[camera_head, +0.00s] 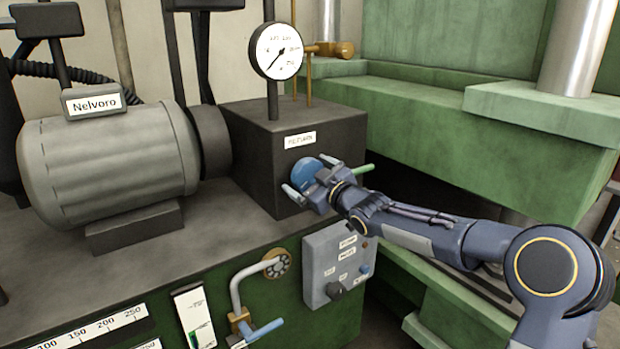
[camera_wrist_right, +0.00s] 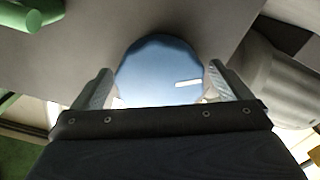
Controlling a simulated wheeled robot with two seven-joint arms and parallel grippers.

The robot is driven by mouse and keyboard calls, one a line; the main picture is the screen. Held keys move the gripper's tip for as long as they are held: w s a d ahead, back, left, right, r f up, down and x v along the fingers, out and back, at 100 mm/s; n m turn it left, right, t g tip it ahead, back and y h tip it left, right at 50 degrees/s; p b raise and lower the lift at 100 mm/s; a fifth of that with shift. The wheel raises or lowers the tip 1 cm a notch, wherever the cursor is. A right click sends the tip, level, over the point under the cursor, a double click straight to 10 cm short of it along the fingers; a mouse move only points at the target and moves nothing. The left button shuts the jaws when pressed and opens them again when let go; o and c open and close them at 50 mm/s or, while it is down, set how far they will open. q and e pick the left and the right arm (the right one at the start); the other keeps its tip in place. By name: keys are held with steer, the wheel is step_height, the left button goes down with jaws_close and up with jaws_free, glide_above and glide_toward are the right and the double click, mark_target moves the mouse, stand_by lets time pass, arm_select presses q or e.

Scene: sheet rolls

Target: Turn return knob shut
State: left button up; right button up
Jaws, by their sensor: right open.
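A round blue knob (camera_head: 305,171) sits on the front face of the dark grey block (camera_head: 255,158), below a small white label. My right gripper (camera_head: 308,193) is at the knob, with its fingers apart on either side of it. In the right wrist view the blue knob (camera_wrist_right: 162,68) lies between the two open fingertips (camera_wrist_right: 162,85) and carries a white pointer mark toward the right. I cannot tell whether the fingers touch the knob. My left gripper is not in view.
A green rod (camera_head: 363,169) sticks out right of the gripper. A pressure gauge (camera_head: 276,51) stands above the block, a motor (camera_head: 108,160) at left. A grey switch box (camera_head: 335,265) and a blue-handled valve (camera_head: 262,331) are below. Green machine beams (camera_head: 480,150) fill the right.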

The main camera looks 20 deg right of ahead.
steer(key=c, duration=1)
